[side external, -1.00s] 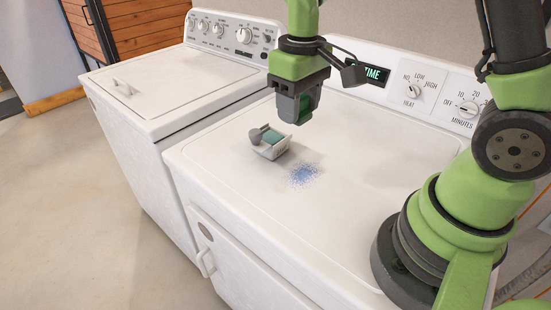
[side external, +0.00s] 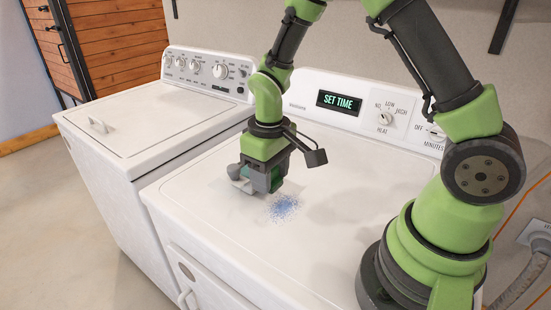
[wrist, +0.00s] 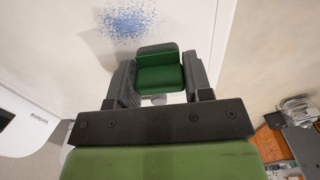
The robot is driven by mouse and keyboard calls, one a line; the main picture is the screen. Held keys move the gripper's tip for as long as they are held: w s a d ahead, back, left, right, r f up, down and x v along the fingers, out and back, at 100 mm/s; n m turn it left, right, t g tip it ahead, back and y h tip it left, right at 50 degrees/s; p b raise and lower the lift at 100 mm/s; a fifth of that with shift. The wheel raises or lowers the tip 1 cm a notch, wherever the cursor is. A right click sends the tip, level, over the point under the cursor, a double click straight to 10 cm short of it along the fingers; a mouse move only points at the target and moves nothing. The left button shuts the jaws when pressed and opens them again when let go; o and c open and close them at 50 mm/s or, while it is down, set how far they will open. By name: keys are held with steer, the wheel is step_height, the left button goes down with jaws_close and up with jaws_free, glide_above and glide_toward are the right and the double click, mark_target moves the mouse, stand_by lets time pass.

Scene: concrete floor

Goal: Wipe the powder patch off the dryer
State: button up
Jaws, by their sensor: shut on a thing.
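The blue powder patch (side external: 283,207) lies speckled on the white dryer top (side external: 330,235). It also shows in the wrist view (wrist: 127,22), beyond my fingertips. My gripper (side external: 262,184) is low over the dryer, just left of and behind the patch in the side view. In the wrist view, my gripper (wrist: 158,66) is shut on a dark green block (wrist: 160,76), which sits between the two grey fingers. A grey piece (side external: 239,174) shows at the left of the jaws in the side view. Whether the block touches the dryer top is hard to tell.
A control panel (side external: 365,108) with a lit display and knobs runs along the dryer's back. A white washer (side external: 135,125) stands to the left. My arm base occupies the dryer's right side. The dryer top in front of the patch is clear.

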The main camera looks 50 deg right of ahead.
glide_above(275, 219)
steer(key=a, duration=0.2)
steer(key=shift+d+f, duration=0.1)
steer(key=shift+f, duration=4.05)
steer(key=shift+s+f, duration=0.1)
steer(key=shift+f, duration=0.7)
steer(key=shift+d+r, duration=0.15)
steer(key=shift+d, duration=0.7)
steer(key=shift+d+r, duration=0.25)
steer(key=shift+d, duration=0.35)
steer(key=shift+d+r, duration=0.2)
steer(key=shift+d, duration=4.1)
steer(key=shift+a, duration=5.75)
steer(key=shift+w, duration=0.35)
steer(key=shift+w+d, duration=0.15)
steer(key=shift+w, duration=0.1)
steer(key=shift+d, duration=5.5)
steer(key=shift+a, duration=5.75)
steer(key=shift+d+f, duration=0.1)
steer(key=shift+f, duration=0.1)
steer(key=shift+r, duration=3.45)
